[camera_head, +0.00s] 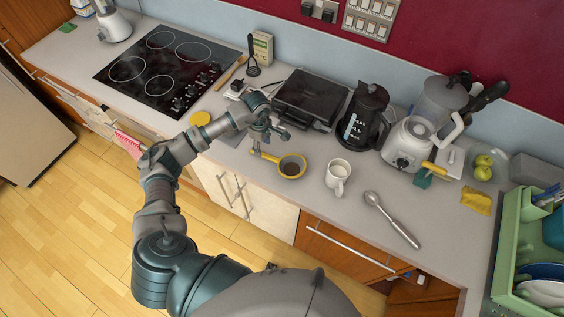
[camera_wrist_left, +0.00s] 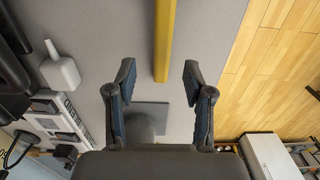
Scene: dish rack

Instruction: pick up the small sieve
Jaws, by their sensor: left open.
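The small sieve (camera_head: 291,167) lies on the counter, with a yellow rim, a dark bowl and a short yellow handle pointing left and back. My left gripper (camera_head: 272,134) is open and empty, just behind and above the handle. In the left wrist view a yellow bar, which looks like the sieve's handle (camera_wrist_left: 163,40), runs down from the top edge. Its end lies between the lines of my two open fingers (camera_wrist_left: 158,78), apart from both. The sieve's bowl is outside that view. My right gripper is not in view.
A white mug (camera_head: 337,177) stands right of the sieve, with a metal spoon (camera_head: 392,220) beyond it. A black grill (camera_head: 311,97) and a black coffee pot (camera_head: 364,117) stand behind. Counter in front of the sieve is clear.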

